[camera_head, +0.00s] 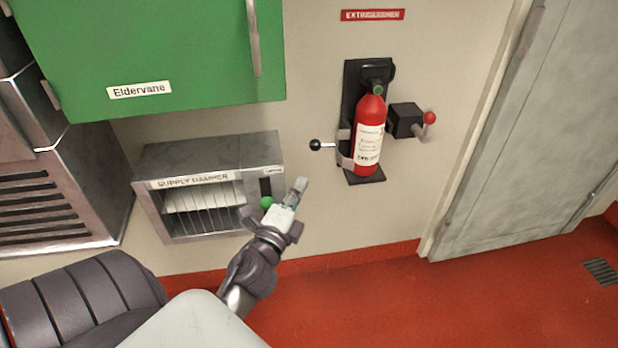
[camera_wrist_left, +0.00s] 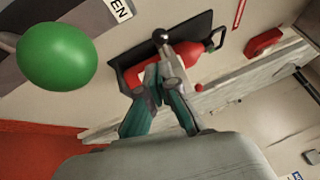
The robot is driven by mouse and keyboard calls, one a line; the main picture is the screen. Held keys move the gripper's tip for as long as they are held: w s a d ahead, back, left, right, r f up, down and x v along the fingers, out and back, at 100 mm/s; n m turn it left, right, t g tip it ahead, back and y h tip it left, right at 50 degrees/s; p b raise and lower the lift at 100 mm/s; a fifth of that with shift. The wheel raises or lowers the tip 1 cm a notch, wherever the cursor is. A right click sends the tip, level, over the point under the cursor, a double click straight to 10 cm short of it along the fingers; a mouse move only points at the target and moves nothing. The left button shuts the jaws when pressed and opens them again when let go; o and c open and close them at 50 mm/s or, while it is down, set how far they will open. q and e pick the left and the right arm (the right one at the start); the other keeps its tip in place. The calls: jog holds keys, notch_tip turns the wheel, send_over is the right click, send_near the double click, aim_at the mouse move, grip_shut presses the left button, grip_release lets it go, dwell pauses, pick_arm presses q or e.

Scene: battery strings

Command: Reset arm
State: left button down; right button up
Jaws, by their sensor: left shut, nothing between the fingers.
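My left gripper (camera_head: 297,190) is shut and empty in the head view, raised in front of the wall beside the supply damper. The left wrist view shows its fingers (camera_wrist_left: 166,80) together, with the extinguisher beyond them. A green knob (camera_head: 267,203) on the damper is just left of the fingers, and it is large at the upper left of the left wrist view (camera_wrist_left: 56,57). I cannot tell whether the gripper touches it in the head view; in the wrist view there is a gap. My right gripper is in neither view.
The supply damper box (camera_head: 210,150) is on the wall below a green cabinet (camera_head: 150,50). A red extinguisher (camera_head: 369,135) hangs in a black bracket with a black-knobbed lever (camera_head: 315,145). A red-knobbed lever (camera_head: 429,118) is beside it. A grey door (camera_head: 540,130) stands right.

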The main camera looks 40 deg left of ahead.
pick_arm(q)
jog(key=shift+a+v, duration=0.2)
jog(key=shift+v, duration=0.85)
jog(key=shift+a+v, duration=0.15)
jog(key=shift+v, duration=0.9)
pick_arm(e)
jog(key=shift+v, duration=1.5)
pick_arm(q)
jog(key=shift+s, duration=0.1)
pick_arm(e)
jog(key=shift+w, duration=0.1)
